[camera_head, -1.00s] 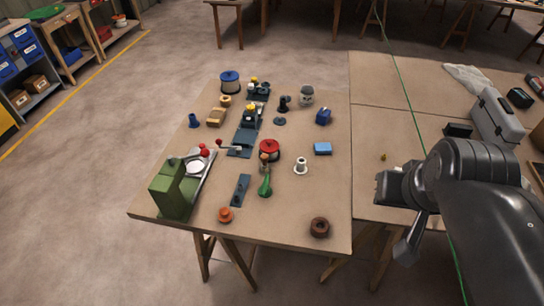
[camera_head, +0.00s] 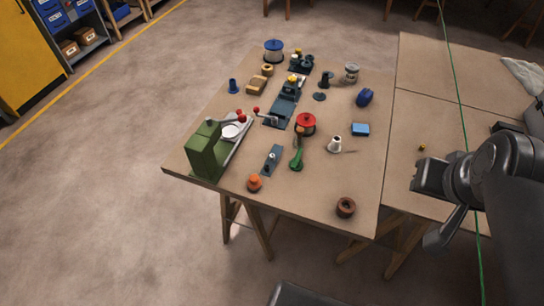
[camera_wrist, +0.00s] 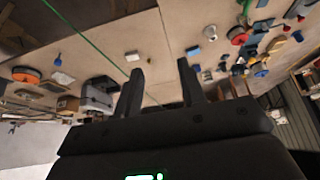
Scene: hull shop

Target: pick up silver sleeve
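The silver sleeve (camera_head: 335,145) is a small, pale, flanged piece standing upright on the near wooden table, right of a red round part and below a blue block. In the wrist view, a small whitish piece (camera_wrist: 210,32) beside the blue block looks like the same sleeve. My gripper (camera_head: 424,176) is at the right in the head view, well apart from the sleeve, over the right side of the tables. In the wrist view, my gripper (camera_wrist: 160,75) has its two fingers spread with nothing between them.
The blue block (camera_head: 360,129), red round part (camera_head: 305,123), green-handled tool (camera_head: 297,155) and brown ring (camera_head: 345,207) surround the sleeve. A green machine (camera_head: 207,152) stands at the left table corner. A green line (camera_head: 461,100) crosses the right side. Bare tabletop lies right of the sleeve.

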